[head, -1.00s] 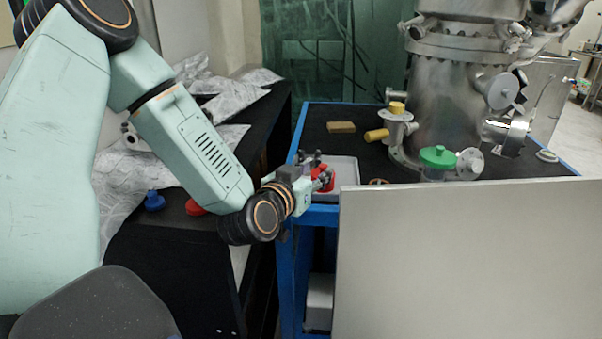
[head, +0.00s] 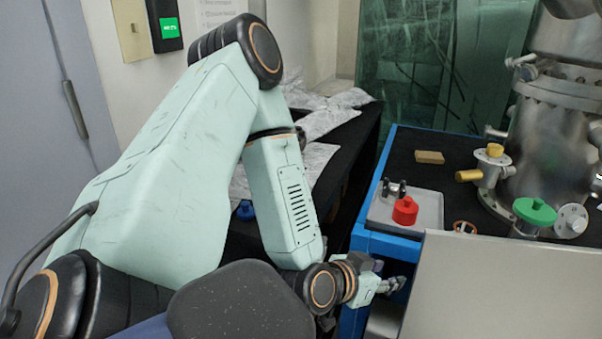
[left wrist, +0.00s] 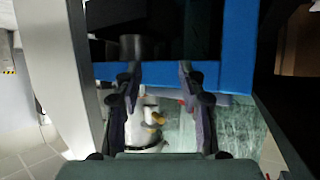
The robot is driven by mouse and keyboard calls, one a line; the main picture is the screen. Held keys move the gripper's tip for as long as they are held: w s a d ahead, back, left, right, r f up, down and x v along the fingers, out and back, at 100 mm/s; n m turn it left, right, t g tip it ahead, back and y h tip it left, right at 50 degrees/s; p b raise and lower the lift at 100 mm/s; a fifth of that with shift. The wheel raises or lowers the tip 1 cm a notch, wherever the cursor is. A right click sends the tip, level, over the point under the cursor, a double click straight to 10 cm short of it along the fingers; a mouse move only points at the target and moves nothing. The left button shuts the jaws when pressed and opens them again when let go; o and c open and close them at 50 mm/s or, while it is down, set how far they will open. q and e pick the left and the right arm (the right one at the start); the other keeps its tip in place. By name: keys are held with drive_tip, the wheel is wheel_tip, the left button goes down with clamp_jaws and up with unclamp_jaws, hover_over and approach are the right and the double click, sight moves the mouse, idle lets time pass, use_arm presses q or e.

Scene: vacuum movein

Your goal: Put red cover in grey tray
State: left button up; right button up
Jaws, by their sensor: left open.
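The red cover (head: 405,211), a short cylinder with a knob, sits upright in the grey tray (head: 430,215) on the cart's near left corner. A dark metal part (head: 394,188) lies in the tray behind it. My left gripper (head: 396,285) is below the tray, beside the cart's blue frame and apart from the cover. In the left wrist view its two fingers (left wrist: 159,72) are spread with nothing held between them. My right gripper is not in view.
The blue-edged cart (head: 395,245) also bears a steel vessel (head: 556,130), a green cover (head: 534,211) and yellow parts (head: 468,176). A large grey panel (head: 500,290) blocks the front right.

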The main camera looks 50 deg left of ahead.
use_arm(q)
drive_tip(key=s+d+f+g, duration=0.3)
drive_tip(key=s+f+g, duration=0.3)
drive_tip(key=s+f, duration=0.3)
drive_tip(key=s+d+f+g, duration=0.3)
drive_tip(key=s+f+g, duration=0.3)
drive_tip(key=s, duration=1)
wheel_tip(320, 180, down, 3)
drive_tip(key=shift+s+d+f, duration=0.15)
drive_tip(key=shift+s+d, duration=0.05)
